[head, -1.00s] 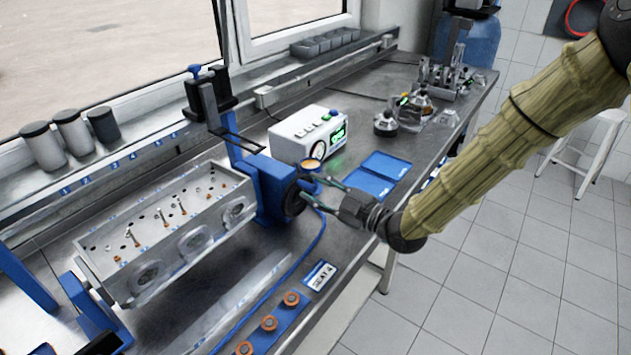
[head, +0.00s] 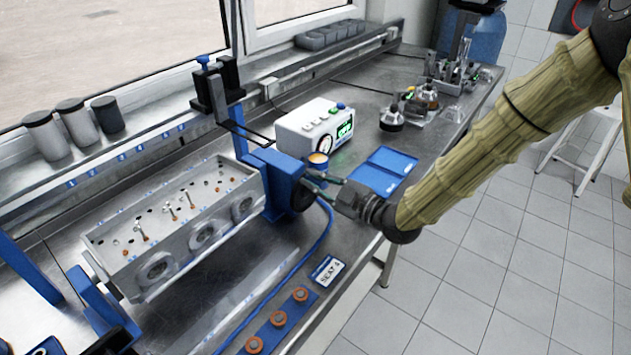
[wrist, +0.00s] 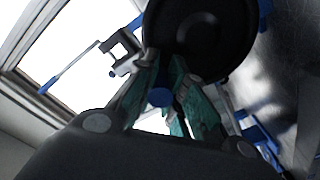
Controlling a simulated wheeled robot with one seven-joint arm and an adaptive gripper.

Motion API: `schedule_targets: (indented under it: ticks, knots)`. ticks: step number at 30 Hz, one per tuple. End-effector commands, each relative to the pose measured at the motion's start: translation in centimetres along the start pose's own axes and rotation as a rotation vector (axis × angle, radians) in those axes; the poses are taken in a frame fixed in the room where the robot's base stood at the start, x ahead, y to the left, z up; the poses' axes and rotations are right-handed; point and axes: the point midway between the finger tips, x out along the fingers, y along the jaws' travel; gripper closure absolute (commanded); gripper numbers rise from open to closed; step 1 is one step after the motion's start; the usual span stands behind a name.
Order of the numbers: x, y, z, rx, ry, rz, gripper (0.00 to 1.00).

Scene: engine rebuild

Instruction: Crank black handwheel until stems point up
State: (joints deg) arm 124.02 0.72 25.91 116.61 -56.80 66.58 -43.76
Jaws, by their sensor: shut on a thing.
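The black handwheel (head: 302,196) sits on the right face of the blue stand at the end of the cylinder head. In the wrist view the handwheel (wrist: 205,35) is a dark disc at the top. My gripper (head: 318,184) is at the wheel's right side; in the wrist view its green-padded fingers (wrist: 162,92) are closed around a small blue-ended knob (wrist: 160,97) by the wheel's rim. The grey cylinder head (head: 150,262) hangs between blue supports, its top face with several copper-coloured stems (head: 171,213) tilted toward the camera. The stems stand roughly upright with some lean.
A white box with a green display (head: 315,128) stands behind the wheel, with a small yellow-topped cup (head: 317,161) close to my gripper. Blue trays (head: 383,172) lie to the right. A blue strip with orange rings (head: 278,319) lies in front.

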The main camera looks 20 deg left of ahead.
Motion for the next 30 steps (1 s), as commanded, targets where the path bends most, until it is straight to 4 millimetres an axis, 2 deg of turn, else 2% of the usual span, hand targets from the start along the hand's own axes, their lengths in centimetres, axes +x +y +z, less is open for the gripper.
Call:
schedule_targets:
  ticks: [10,20,21,24,30]
  knots:
    - [-0.59,0.69,1.01,0.116,-0.011,0.006,1.0]
    - [-0.57,0.69,1.05,0.131,-0.013,0.003,1.0]
    - [-0.57,0.68,1.05,0.131,-0.013,0.003,0.83]
    - [-0.54,0.61,1.05,0.131,-0.013,0.002,0.65]
    - [-0.05,0.46,0.71,0.129,-0.006,-0.003,0.64]
